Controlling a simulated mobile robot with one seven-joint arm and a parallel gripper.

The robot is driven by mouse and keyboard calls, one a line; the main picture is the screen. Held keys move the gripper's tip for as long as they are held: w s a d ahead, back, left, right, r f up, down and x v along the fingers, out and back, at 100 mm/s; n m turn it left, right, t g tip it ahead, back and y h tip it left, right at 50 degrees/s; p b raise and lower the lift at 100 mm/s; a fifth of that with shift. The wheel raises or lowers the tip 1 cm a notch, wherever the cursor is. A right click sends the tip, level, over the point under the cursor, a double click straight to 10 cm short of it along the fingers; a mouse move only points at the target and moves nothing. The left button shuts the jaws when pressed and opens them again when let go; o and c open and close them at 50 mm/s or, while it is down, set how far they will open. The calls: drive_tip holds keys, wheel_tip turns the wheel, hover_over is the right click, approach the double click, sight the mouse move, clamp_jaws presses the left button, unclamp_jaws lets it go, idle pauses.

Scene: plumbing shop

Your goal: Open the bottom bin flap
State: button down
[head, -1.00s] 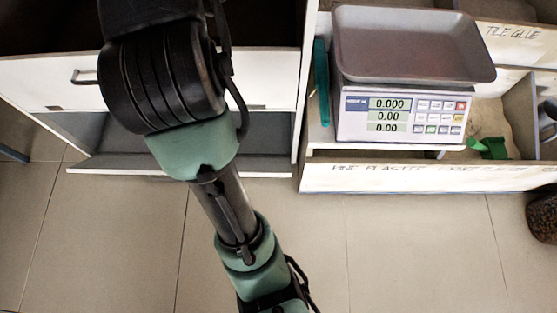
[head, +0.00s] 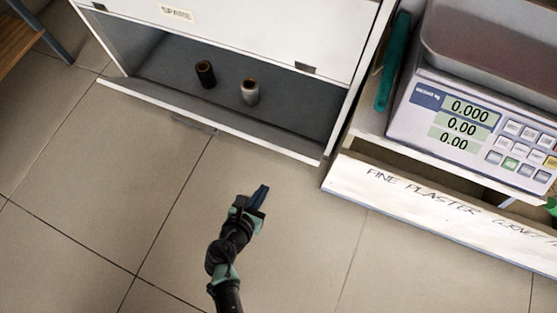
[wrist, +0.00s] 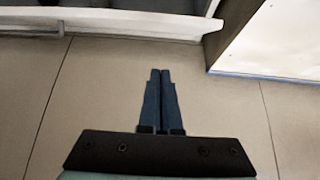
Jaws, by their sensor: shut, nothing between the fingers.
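The bottom bin flap (head: 222,128) is folded down at the foot of the white cabinet, and the dark compartment behind it stands open. A handle (head: 192,123) shows below its front edge. The flap's edge also crosses the top of the wrist view (wrist: 130,20). My gripper (head: 260,194) is shut and empty, above the floor in front of the flap and apart from it. In the wrist view its two blue fingers (wrist: 160,73) lie together and point toward the flap.
A black cylinder (head: 205,74) and a grey cylinder (head: 250,92) stand inside the open compartment. A shut upper flap (head: 235,28) is labelled SPARE. The tiled floor ahead is clear.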

drive_tip(key=w+d+f+b, duration=0.3)
drive_tip(key=w+b, duration=0.4)
drive_tip(key=w, duration=0.3)
drive_tip(key=shift+w+d+f, duration=0.15)
drive_tip(key=shift+w+d, duration=0.05)
drive_tip(key=shift+d, duration=0.25)
drive_tip(key=shift+w+d+r+p, duration=0.2)
drive_tip(key=shift+w+r+p, duration=0.45)
drive_tip(key=shift+p, duration=0.35)
drive_tip(key=shift+s, duration=0.1)
